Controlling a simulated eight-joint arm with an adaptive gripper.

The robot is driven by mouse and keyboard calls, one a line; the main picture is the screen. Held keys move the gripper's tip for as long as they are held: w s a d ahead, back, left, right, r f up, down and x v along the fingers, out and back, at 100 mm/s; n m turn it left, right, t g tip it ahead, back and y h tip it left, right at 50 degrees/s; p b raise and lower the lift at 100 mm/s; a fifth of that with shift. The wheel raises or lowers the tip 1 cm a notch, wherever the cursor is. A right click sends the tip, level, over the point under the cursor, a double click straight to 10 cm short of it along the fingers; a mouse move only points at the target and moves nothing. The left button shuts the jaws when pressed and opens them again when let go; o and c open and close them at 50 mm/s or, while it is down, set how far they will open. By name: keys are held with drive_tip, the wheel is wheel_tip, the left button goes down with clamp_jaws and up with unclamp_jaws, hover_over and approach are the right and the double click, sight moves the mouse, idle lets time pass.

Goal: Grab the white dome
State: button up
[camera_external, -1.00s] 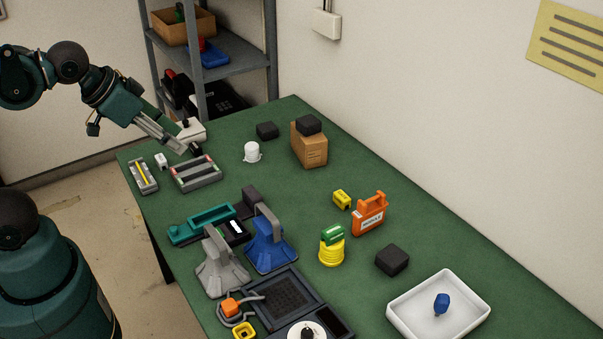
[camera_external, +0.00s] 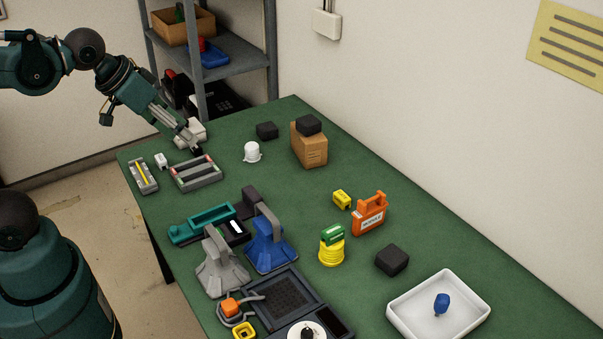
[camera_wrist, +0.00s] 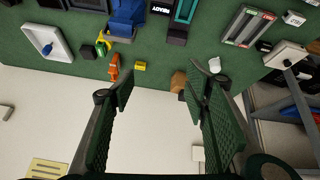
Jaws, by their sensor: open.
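The white dome (camera_external: 252,151) stands upright on the green table in the external view, toward the far end. It also shows in the wrist view (camera_wrist: 215,65), just beyond the tip of the right-hand finger. My gripper (camera_external: 197,148) is open and empty, above the table's far left part, to the left of the dome and apart from it.
A grey tray (camera_external: 197,184) lies below my gripper. A cardboard box (camera_external: 309,150) with a black block on top stands right of the dome, and another black block (camera_external: 267,130) lies behind it. Grey shelving (camera_external: 230,75) rises behind the table. The table in front of the dome is clear.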

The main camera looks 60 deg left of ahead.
drive_tip(key=w+a+f+n+g+b, duration=0.1)
drive_tip(key=w+a+n, duration=0.2)
drive_tip(key=w, duration=0.3)
drive_tip(key=w+a+n+g, duration=0.1)
drive_tip(key=w+a+n, duration=0.2)
drive_tip(key=w, duration=0.2)
drive_tip(key=n+g+h+b, duration=0.2)
drive_tip(key=n+h+b, duration=0.15)
drive_tip(key=n, duration=1.25)
hover_over(250, 144)
drive_tip(key=s+a, duration=0.1)
drive_tip(key=a, duration=0.2)
wheel_tip(250, 144, down, 26)
drive_tip(key=shift+s+d+f+h+p, duration=0.15)
drive_tip(key=shift+d+h+p, duration=0.1)
drive_tip(key=shift+p, duration=0.05)
drive_tip(key=shift+g, duration=0.3)
drive_tip(key=shift+x, duration=1.3)
drive_tip(key=shift+b+x, duration=0.5)
drive_tip(key=shift+x, duration=2.1)
